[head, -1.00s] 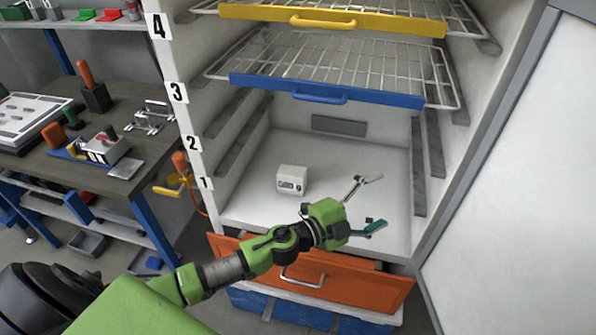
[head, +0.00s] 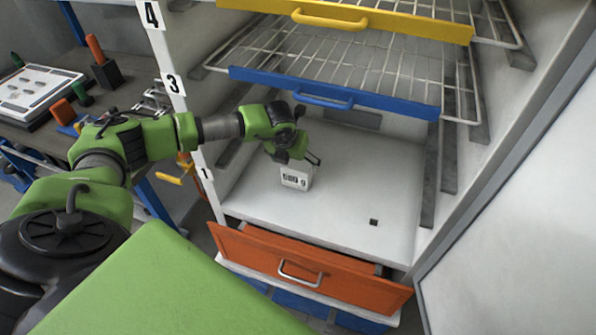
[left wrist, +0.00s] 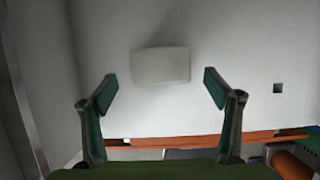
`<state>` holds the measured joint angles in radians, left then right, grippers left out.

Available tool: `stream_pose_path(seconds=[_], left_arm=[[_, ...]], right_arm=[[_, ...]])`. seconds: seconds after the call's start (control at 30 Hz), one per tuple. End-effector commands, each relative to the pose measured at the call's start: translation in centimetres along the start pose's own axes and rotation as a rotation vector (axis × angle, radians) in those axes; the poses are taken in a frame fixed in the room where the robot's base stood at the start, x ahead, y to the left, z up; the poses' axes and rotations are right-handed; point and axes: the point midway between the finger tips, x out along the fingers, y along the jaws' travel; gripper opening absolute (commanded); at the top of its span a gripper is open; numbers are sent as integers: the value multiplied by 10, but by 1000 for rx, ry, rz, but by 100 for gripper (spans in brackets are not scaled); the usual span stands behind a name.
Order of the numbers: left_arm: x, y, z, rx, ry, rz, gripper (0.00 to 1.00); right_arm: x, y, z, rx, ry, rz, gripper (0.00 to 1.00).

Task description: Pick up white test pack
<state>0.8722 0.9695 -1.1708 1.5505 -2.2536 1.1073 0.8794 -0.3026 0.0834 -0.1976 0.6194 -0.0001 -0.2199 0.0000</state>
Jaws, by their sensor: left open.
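The white test pack (head: 296,179) is a small white box with dark markings on its front. It stands on the white floor of the cabinet, below the blue-handled rack, toward the left. In the left wrist view the pack (left wrist: 160,66) shows ahead of the fingers, centred between them. My left gripper (head: 312,160) is just above the pack and partly covers its top in the head view. Its two fingers are spread apart and empty; the left wrist view shows the gripper (left wrist: 158,90) open with the pack beyond the tips. My right gripper is not in view.
A wire rack with a blue front (head: 330,93) hangs above my left arm, and a yellow-fronted rack (head: 345,18) is higher. An orange drawer (head: 310,268) stands partly open below. The cabinet floor right of the pack is clear except for a small dark square (head: 374,222).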

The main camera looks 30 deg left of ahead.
Motion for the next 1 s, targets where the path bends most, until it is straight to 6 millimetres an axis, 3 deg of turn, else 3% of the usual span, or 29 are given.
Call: stream_pose_path(seconds=[0.2, 0.53, 0.8, 1.0], left_arm=[[33, -1, 0, 0, 1, -2, 82], [50, -2, 2, 0, 0, -4, 82], [82, -2, 4, 0, 1, -3, 82], [94, -1, 4, 1, -1, -3, 82]], right_arm=[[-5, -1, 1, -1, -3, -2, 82], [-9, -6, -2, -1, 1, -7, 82], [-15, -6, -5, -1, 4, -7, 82], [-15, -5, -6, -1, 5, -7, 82]])
